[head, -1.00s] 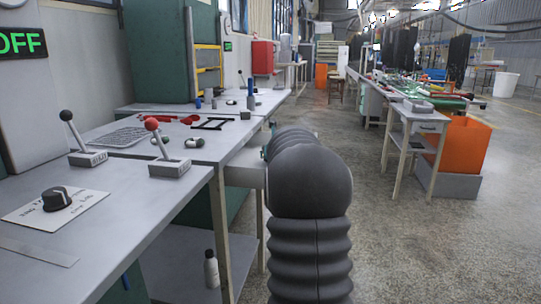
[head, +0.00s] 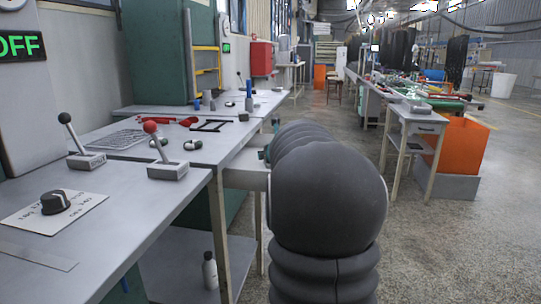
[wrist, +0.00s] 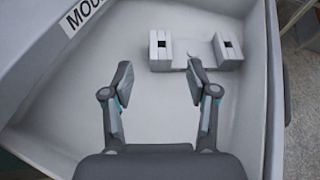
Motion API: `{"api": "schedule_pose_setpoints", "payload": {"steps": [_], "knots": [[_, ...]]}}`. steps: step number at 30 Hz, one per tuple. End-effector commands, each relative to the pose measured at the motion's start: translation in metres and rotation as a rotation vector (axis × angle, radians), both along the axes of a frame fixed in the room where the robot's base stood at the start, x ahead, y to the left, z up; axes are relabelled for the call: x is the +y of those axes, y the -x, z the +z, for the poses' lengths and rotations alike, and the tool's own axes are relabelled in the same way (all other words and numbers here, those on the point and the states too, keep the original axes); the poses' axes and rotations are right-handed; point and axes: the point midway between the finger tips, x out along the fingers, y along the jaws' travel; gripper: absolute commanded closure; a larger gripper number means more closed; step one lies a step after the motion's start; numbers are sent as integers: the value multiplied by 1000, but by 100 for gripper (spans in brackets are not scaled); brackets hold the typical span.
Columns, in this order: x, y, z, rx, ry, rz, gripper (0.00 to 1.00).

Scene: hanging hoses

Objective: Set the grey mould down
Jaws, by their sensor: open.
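The grey mould (wrist: 196,52) lies on the floor of a pale bin (wrist: 271,85) in the wrist view, near the wall at the top of the picture. It has two blocks with dark square holes, joined by a flatter middle part. My gripper (wrist: 159,76) is open and empty above the bin. Its right fingertip overlaps the lower edge of the mould in the picture; I cannot tell whether they touch. The left fingertip is to the left of the mould. In the head view my arm hides the gripper, and I cannot make out the bin or mould there.
The bin's left rim carries a partly cut-off label (wrist: 84,14) reading "MOU". In the head view, a bench (head: 110,235) on the left holds a red-knobbed lever (head: 160,150), a grey lever (head: 80,145) and a dial (head: 55,202). Open floor (head: 440,240) lies to the right.

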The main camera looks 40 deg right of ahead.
Motion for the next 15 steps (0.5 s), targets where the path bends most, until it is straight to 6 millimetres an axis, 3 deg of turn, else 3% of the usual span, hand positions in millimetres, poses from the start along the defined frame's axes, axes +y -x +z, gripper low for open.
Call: {"api": "schedule_pose_setpoints", "payload": {"steps": [6,15], "knots": [[13,22,11,0,0,0,41],[16,28,13,0,0,1,41]]}}
